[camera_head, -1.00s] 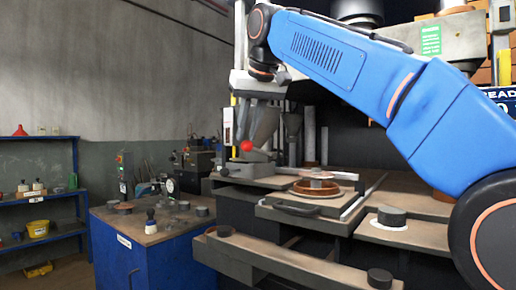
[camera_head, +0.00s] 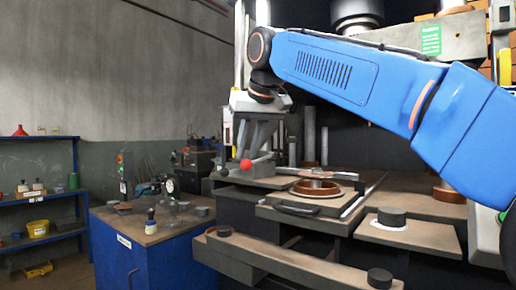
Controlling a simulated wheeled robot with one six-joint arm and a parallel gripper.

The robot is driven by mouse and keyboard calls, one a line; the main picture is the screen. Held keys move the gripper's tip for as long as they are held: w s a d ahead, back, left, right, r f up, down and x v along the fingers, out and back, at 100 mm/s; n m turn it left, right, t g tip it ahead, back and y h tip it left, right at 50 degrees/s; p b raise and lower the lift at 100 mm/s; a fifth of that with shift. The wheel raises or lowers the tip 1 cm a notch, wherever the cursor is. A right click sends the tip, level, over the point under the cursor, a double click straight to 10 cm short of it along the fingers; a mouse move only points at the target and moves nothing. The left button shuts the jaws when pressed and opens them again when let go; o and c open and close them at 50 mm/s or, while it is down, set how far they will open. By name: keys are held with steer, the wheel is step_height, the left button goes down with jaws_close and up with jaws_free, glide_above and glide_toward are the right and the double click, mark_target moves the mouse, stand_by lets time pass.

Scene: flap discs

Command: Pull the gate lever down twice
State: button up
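The gate lever's red ball knob (camera_head: 246,164) shows at the left end of the machine's deck. A thin pale arm runs from it to the right, and it sits low, near the deck. My gripper (camera_head: 254,147) points down just above the knob and the lever arm. Its grey fingers slant downward. Whether they touch the lever, and how far apart they are, I cannot tell. I see nothing held in it.
A small black knob (camera_head: 224,171) is left of the red one. A round copper-coloured ring (camera_head: 317,188) lies on the deck to the right. A blue cabinet (camera_head: 140,245) with small parts stands at the lower left. A beam with black pucks (camera_head: 380,278) crosses in front.

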steer(key=shift+f, duration=1.7)
steer(key=shift+a+r, duration=0.1)
steer(key=shift+r, duration=4.8)
